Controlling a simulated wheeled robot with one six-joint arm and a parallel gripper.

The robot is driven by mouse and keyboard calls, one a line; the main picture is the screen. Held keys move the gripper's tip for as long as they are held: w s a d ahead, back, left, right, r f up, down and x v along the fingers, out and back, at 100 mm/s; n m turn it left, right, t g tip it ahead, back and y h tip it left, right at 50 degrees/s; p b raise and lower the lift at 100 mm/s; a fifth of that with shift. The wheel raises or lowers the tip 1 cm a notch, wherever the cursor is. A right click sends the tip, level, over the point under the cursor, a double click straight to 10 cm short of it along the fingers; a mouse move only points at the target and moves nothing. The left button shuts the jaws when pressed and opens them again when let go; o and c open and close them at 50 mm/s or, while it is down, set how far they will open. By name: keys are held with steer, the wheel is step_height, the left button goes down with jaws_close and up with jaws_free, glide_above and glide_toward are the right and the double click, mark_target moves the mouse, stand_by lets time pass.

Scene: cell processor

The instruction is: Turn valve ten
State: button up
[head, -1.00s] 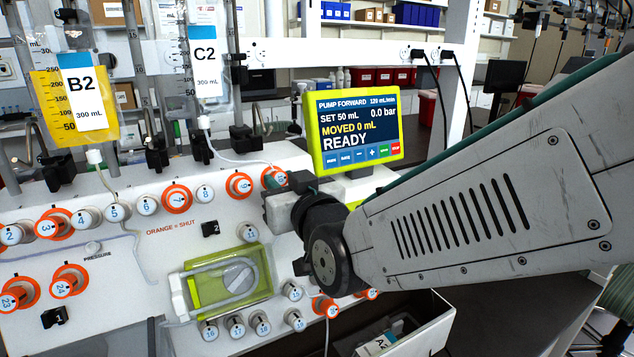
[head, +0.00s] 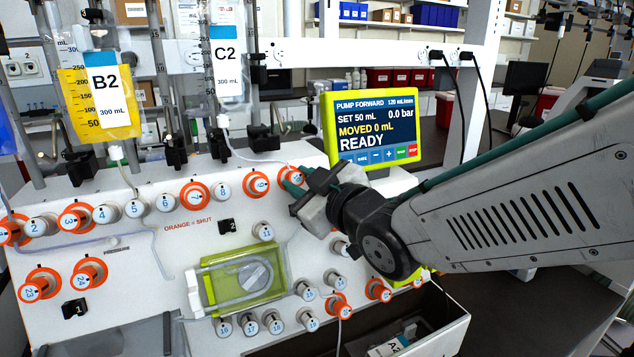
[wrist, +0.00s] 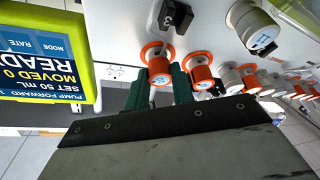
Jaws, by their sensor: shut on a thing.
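Valve ten (head: 287,174) is at the right end of the top row on the white panel (head: 160,258), with an orange collar showing around it. It is partly covered by my green fingertips in the head view. My gripper (head: 293,186) is shut on its knob. In the wrist view, my green fingers (wrist: 158,88) lie on either side of the knob of valve ten (wrist: 156,52), whose orange collar shows behind. Valve nine (head: 257,184), also orange-collared, sits just left of it.
The pump screen (head: 375,128) stands close behind my gripper and reads READY, moved 0 mL. Panel print reads "ORANGE = SHUT". Valve eleven (head: 263,231) is below, above the green pump head (head: 243,280). Hanging bags B2 (head: 103,90) and C2 (head: 227,60) are at left.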

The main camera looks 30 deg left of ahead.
steer(key=n+g, duration=0.1)
steer(key=n, duration=0.2)
steer(key=n+g, duration=0.1)
steer(key=n, duration=0.2)
steer(key=shift+w+r+n+g, duration=0.1)
steer(key=shift+r+n+g, duration=0.05)
steer(key=shift+n+g, duration=0.15)
steer(key=n+g+h, duration=0.1)
steer(key=n, duration=0.2)
steer(key=n+h, duration=0.1)
steer(key=n, duration=0.2)
steer(key=shift+r+g, duration=0.1)
steer(key=shift+g, duration=0.3)
steer(key=shift+n, duration=0.4)
steer(key=o, duration=1)
steer(key=shift+d+r, duration=0.15)
steer(key=shift+d, duration=0.05)
steer(key=v, duration=0.7)
